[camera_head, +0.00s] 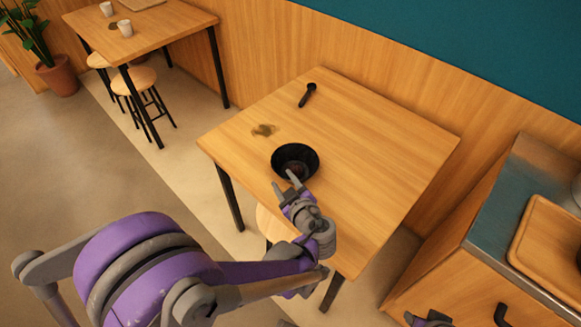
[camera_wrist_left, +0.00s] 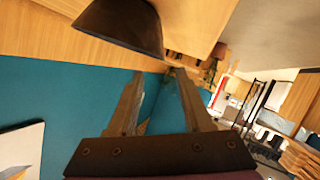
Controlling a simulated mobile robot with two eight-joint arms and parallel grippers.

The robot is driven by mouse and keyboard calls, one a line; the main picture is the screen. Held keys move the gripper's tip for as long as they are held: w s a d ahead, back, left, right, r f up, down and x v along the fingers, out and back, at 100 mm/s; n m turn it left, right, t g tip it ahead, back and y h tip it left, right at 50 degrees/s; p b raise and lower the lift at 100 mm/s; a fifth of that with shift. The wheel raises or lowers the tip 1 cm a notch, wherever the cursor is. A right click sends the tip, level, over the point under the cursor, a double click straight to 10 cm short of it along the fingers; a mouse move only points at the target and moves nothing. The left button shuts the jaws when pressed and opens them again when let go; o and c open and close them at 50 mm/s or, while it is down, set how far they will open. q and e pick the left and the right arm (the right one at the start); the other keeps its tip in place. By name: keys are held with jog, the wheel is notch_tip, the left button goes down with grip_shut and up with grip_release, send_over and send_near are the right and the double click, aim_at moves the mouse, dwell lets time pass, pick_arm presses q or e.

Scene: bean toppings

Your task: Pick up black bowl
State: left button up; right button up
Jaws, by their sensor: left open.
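The black bowl (camera_head: 284,153) stands upright on the wooden table, near its left front edge, with something dark brown in it. My left gripper (camera_head: 285,181) is at the near side of the bowl. Its fingers are apart, with one tip overlapping the near rim in the head view; I cannot tell whether it touches. In the left wrist view the bowl (camera_wrist_left: 120,24) shows as a dark shape at the top, beyond the open fingers (camera_wrist_left: 160,76), with nothing between them.
The wooden table (camera_head: 375,150) has free room right of the bowl. A dark spoon-like utensil (camera_head: 307,95) lies near its back, and a brown patch (camera_head: 264,130) lies left of the bowl. A stool stands partly under the table. A counter with a wooden tray (camera_head: 545,240) is at right.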

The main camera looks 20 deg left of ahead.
aim_at(274, 166)
pick_arm(q)
jog(key=x, duration=0.5)
jog(key=b+x, duration=0.1)
jog(key=x, duration=0.2)
jog(key=shift+w+f, duration=0.25)
jog(key=shift+f, duration=0.15)
grip_shut()
dwell(1.0)
